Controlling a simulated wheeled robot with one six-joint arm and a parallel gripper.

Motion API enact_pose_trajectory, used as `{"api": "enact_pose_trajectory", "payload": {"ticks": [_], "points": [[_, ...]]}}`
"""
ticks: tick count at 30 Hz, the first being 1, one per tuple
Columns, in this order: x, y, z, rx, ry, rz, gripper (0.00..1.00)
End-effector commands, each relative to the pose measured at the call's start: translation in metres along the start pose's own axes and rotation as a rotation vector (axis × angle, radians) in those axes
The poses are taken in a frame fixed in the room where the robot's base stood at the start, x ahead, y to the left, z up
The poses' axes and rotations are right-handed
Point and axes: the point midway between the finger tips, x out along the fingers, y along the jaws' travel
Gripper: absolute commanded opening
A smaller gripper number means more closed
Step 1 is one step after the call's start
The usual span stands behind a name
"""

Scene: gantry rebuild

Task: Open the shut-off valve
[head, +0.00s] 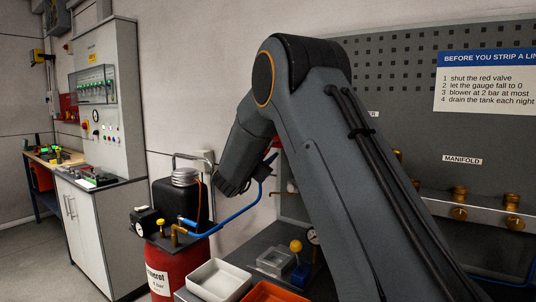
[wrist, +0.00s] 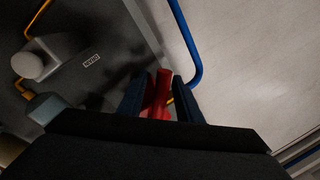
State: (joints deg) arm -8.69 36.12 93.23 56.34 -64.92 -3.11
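The red valve handle (wrist: 160,92) shows in the wrist view as a narrow, slightly tilted piece between the two dark blue fingertips of my gripper (wrist: 161,98). It lies close to the left finger, and a bit of yellow shows beside the right one. I cannot tell whether the fingers press on it. In the head view my gripper (head: 265,167) is mostly hidden behind my own wrist, close to the wall and the end of a blue pipe (head: 238,213).
A red tank (head: 180,268) with a black box and gauge on top stands below my wrist. A white tray (head: 218,281), an orange tray (head: 273,292) and a clear box (head: 274,261) sit on the bench. A grey pegboard (head: 400,110) with brass manifold fittings (head: 459,203) is on the right.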

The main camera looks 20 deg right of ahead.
Motion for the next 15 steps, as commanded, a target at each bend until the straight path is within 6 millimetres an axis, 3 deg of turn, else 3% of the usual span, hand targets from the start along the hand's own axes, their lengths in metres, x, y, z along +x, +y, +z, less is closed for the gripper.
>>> {"api": "enact_pose_trajectory", "payload": {"ticks": [9,15], "points": [[-0.050,-0.001,0.001,0.001,-0.002,-0.002,0.32],[-0.069,-0.001,0.001,0.000,-0.001,-0.002,0.32]]}}
